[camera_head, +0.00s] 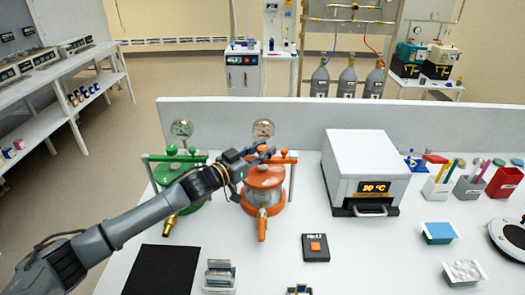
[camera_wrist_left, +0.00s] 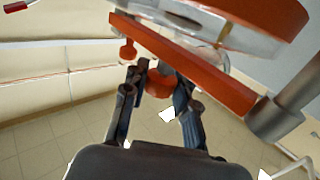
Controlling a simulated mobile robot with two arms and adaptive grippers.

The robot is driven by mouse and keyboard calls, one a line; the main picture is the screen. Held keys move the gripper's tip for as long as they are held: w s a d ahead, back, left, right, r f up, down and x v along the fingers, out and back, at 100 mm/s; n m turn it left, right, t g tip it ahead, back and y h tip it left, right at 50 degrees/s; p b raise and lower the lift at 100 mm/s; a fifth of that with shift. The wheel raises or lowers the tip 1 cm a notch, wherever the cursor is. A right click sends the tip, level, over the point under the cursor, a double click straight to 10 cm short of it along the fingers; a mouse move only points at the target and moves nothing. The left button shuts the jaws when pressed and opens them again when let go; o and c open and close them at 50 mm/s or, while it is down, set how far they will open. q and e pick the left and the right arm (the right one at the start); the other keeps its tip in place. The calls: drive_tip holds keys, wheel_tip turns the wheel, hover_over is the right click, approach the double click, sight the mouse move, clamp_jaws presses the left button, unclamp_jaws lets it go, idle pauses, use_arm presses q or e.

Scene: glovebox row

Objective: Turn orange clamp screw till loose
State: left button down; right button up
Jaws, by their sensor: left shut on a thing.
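The orange pressure vessel (camera_head: 266,198) stands on the bench with a gauge (camera_head: 263,129) on top and an orange spout handle (camera_head: 262,228) at its front. My left gripper (camera_head: 262,153) is at the vessel's top clamp bar. In the left wrist view, my left gripper (camera_wrist_left: 160,95) has its fingers on either side of a round orange clamp screw knob (camera_wrist_left: 159,84) below the orange bar (camera_wrist_left: 190,68), and is shut on it. A second orange knob (camera_wrist_left: 128,52) shows farther along the bar. In the head view the gripper mostly hides the held knob. My right gripper is out of view.
A green vessel (camera_head: 172,173) stands close on the left, behind my left arm. A white oven (camera_head: 368,165) reading 20 °C stands to the right. A black box with an orange button (camera_head: 316,246), a black mat (camera_head: 162,270) and racks lie in front.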

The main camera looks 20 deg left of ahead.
use_arm(q)
drive_tip(key=shift+f+y, duration=0.1)
drive_tip(key=shift+y, duration=0.2)
drive_tip(key=shift+d+n+t+y+b, duration=0.1)
drive_tip(key=shift+n+t+y+b, duration=0.25)
drive_tip(key=shift+n+y, duration=0.4)
drive_tip(key=n+t+y, duration=0.1)
drive_tip(key=n+y, duration=0.1)
drive_tip(key=y, duration=0.1)
drive_tip(key=shift+n+t+y+b, duration=0.25)
drive_tip(key=shift+n+y+b, duration=0.45)
drive_tip(key=shift+n+y, duration=0.8)
drive_tip(key=shift+r+y, duration=0.2)
drive_tip(key=shift+y, duration=0.45)
drive_tip(key=c, duration=1)
unclamp_jaws()
